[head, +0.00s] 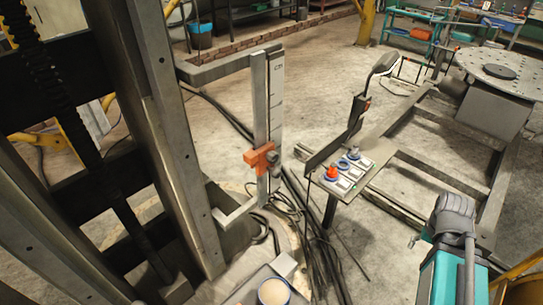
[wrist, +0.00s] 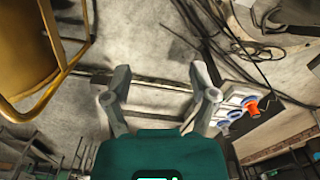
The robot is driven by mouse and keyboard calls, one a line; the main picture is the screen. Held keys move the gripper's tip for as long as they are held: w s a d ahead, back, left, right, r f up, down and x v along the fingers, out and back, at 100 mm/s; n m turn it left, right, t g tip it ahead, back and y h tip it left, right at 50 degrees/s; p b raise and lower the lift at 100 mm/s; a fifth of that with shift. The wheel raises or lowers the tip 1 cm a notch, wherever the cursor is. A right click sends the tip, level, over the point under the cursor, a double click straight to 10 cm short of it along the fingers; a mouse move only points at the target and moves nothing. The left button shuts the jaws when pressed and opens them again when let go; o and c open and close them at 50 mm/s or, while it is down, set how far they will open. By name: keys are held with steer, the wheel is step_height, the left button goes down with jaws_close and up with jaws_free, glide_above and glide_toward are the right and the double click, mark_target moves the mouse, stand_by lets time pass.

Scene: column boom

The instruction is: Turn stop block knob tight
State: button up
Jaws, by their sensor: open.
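The stop block (head: 261,156) is orange and sits on a pale upright rail in the middle of the head view. A small dark grey knob (head: 273,158) shows on its right side; how tight it is cannot be seen. My gripper (wrist: 162,92) is open in the wrist view, its two grey fingers spread with nothing between them. It points at the floor, apart from the stop block. I cannot make out the block or its knob in the wrist view. My teal and grey arm is at the lower right of the head view.
A button panel (head: 350,172) with a red knob stands right of the rail; it also shows in the wrist view (wrist: 232,115). Loose black cables (head: 315,235) lie below. A steel floor frame (head: 440,175) and round-topped machine (head: 500,75) stand right. A yellow frame (wrist: 30,50) is upper left in the wrist view.

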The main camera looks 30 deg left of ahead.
steer(key=shift+o, duration=0.4)
steer(key=w+a+n+t+y+b, duration=0.1)
steer(key=w+a+n+y, duration=0.1)
steer(key=a, duration=0.5)
steer(key=shift+w+f+n, duration=0.2)
steer(key=shift+w+n, duration=0.4)
steer(key=shift+w, duration=0.4)
steer(key=n+t+y+b, duration=0.2)
steer(key=n+y+b, duration=0.1)
steer(key=n+y, duration=0.75)
glide_toward(276, 158)
steer(key=v, duration=0.2)
steer(key=shift+d+y, duration=0.25)
steer(key=shift+d, duration=0.05)
steer(key=b+x, duration=0.5)
steer(key=x, duration=0.7)
steer(key=shift+f, duration=0.15)
steer(key=shift+x, duration=0.9)
